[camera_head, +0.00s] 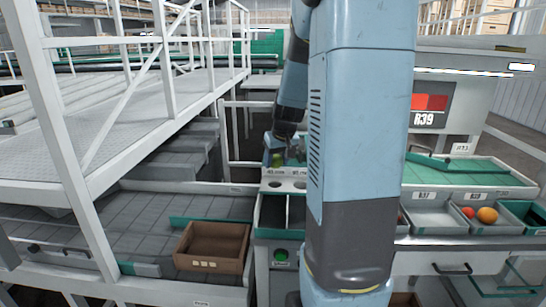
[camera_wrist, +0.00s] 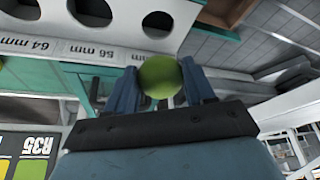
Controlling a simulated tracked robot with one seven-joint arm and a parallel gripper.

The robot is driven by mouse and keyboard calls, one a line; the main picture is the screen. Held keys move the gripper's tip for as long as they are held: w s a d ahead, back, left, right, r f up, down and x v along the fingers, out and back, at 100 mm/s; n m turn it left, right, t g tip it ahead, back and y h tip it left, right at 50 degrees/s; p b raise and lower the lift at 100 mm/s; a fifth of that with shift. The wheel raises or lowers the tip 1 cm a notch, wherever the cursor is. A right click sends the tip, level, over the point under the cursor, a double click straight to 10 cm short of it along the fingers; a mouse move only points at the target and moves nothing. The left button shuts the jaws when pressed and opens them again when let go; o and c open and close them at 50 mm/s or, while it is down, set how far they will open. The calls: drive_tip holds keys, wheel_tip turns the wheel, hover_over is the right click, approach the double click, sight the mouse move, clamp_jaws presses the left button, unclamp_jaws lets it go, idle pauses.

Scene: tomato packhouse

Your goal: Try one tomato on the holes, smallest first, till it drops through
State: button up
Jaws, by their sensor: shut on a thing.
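My gripper (camera_wrist: 160,88) is shut on a green tomato (camera_wrist: 159,76), held between its two fingers in the wrist view. A white plate (camera_wrist: 118,34) with several round holes lies beyond it. In the head view the tomato (camera_head: 277,160) shows small above the plate (camera_head: 270,184), and my arm hides the plate's right part.
A brown cardboard box (camera_head: 212,262) stands on the left bench. Dark bins (camera_head: 270,215) sit below the plate. On the right, trays (camera_head: 433,218) stand, one with a red and an orange tomato (camera_head: 487,215). White railings (camera_head: 165,60) rise at left.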

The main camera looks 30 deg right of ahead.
drive_tip(key=shift+s+a+f, duration=0.1)
drive_tip(key=shift+f, duration=1.35)
drive_tip(key=shift+a+f, duration=0.1)
drive_tip(key=shift+f, duration=1.35)
drive_tip(key=o, duration=0.8)
drive_tip(key=shift+r, duration=3.5)
